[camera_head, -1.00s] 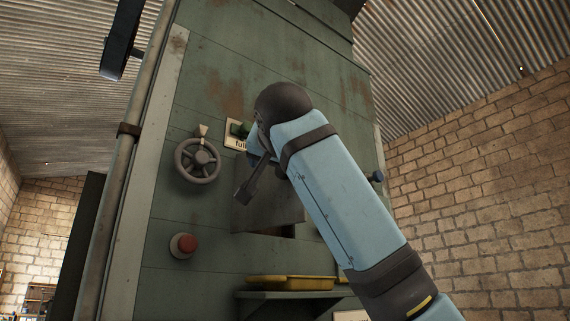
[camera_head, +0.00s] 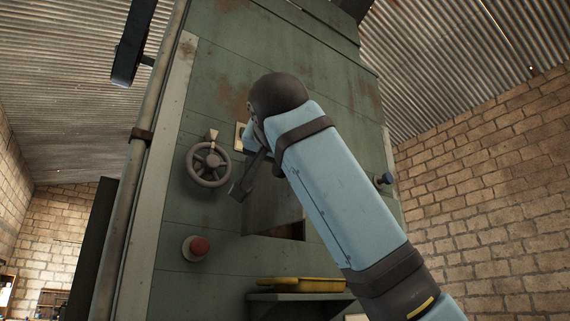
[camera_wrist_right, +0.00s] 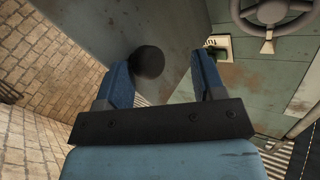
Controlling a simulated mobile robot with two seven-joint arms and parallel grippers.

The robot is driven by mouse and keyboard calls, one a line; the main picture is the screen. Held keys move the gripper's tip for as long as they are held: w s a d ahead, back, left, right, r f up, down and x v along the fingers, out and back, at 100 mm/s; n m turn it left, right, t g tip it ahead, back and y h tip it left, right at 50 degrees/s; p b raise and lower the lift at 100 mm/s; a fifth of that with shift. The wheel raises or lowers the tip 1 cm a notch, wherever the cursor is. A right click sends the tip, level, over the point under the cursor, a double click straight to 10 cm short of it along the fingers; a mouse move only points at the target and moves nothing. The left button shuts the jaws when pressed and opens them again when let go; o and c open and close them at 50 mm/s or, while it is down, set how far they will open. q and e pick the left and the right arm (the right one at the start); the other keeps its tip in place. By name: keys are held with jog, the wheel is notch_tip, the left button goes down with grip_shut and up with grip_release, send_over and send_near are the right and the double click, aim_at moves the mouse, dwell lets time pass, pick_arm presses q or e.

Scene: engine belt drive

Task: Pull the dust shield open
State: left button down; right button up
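The dust shield is a grey metal flap on the front of the green machine. In the head view the shield (camera_head: 272,207) stands tilted out from the front, with a dark opening (camera_head: 290,231) along its lower right edge. In the right wrist view the shield (camera_wrist_right: 95,25) fills the upper left, with a round black knob (camera_wrist_right: 149,62) on it. My right gripper (camera_wrist_right: 160,60) has its two blue fingers apart, with the knob between them in the picture and a gap on its right side. In the head view my right forearm mostly hides this gripper. My left gripper is not in view.
A handwheel (camera_head: 209,164) and a red button (camera_head: 196,247) sit left of the shield. A small shelf with a yellow tray (camera_head: 300,284) juts out below. A vertical pipe (camera_head: 125,205) runs along the machine's left edge.

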jog(key=s+a+b, duration=0.1)
jog(key=s+a, duration=0.7)
jog(key=s, duration=0.1)
jog(key=shift+s, duration=0.35)
dwell(0.8)
jog(key=shift+f, duration=0.1)
jog(key=s+b, duration=0.2)
jog(key=s, duration=0.5)
jog(key=shift+s+b, duration=0.25)
jog(key=shift+b, duration=0.05)
jog(key=shift+d, duration=0.1)
